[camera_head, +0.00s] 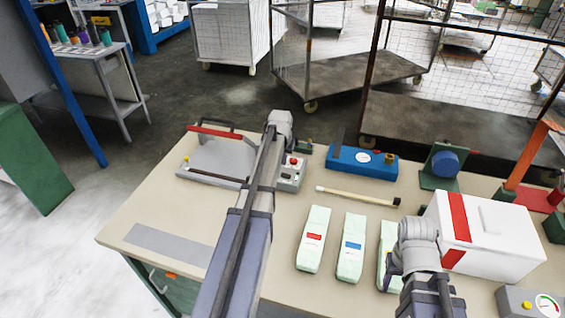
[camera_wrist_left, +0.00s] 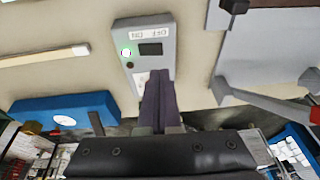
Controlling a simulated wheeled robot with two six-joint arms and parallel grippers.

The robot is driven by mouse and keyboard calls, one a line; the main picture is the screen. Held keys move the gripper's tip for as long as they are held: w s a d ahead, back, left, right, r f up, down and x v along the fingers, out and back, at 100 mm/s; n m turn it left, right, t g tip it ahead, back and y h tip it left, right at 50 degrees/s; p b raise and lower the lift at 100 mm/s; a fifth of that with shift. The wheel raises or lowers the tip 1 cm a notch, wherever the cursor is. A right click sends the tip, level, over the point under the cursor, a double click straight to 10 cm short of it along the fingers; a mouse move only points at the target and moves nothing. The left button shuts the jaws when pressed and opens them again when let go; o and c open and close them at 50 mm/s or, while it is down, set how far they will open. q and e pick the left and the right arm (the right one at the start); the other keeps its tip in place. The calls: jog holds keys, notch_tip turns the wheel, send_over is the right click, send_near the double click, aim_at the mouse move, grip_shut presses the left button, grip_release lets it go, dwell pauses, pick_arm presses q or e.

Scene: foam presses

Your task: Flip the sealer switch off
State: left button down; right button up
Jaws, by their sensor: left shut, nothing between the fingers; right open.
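The sealer (camera_head: 215,158) lies at the back left of the table, a grey plate with a red-handled bar. Its grey control box (camera_head: 291,176) has a red knob on top. The switch's position is unclear. My left gripper (camera_wrist_left: 160,72) is shut and empty, its tips over the box edge just short of the switch; contact is unclear. My right gripper (camera_head: 393,264) is partly hidden, open, near the green-white bags.
A blue device (camera_head: 362,162) and a pale rod (camera_head: 358,195) lie right of the control box. A white box with a red stripe (camera_head: 487,235) is at right. The table's front left (camera_head: 145,215) is mostly clear.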

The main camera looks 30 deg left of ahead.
aim_at(282, 174)
pick_arm(q)
jog(key=b+x, duration=0.2)
jog(key=s+b+x, duration=0.1)
jog(key=b+x, duration=0.1)
jog(key=x, duration=0.1)
jog(key=shift+s+f, duration=0.1)
jog(key=shift+f, duration=0.1)
pick_arm(e)
notch_tip(282, 174, down, 5)
jog(key=shift+f, duration=0.1)
pick_arm(q)
jog(key=shift+a+f+h+b, duration=0.25)
jog(key=shift+f+h+b, duration=0.15)
jog(key=shift+b, duration=0.05)
pick_arm(e)
jog(key=shift+f, duration=0.4)
pick_arm(q)
jog(key=shift+s+r, duration=0.1)
jog(key=shift+r, duration=0.05)
pick_arm(e)
jog(key=shift+r, duration=0.1)
pick_arm(q)
jog(key=shift+d, duration=0.2)
jog(key=shift+w+d+r+p, duration=0.2)
jog(key=shift+d+p, duration=0.15)
jog(key=shift+d, duration=0.25)
pick_arm(e)
jog(key=shift+r, duration=0.3)
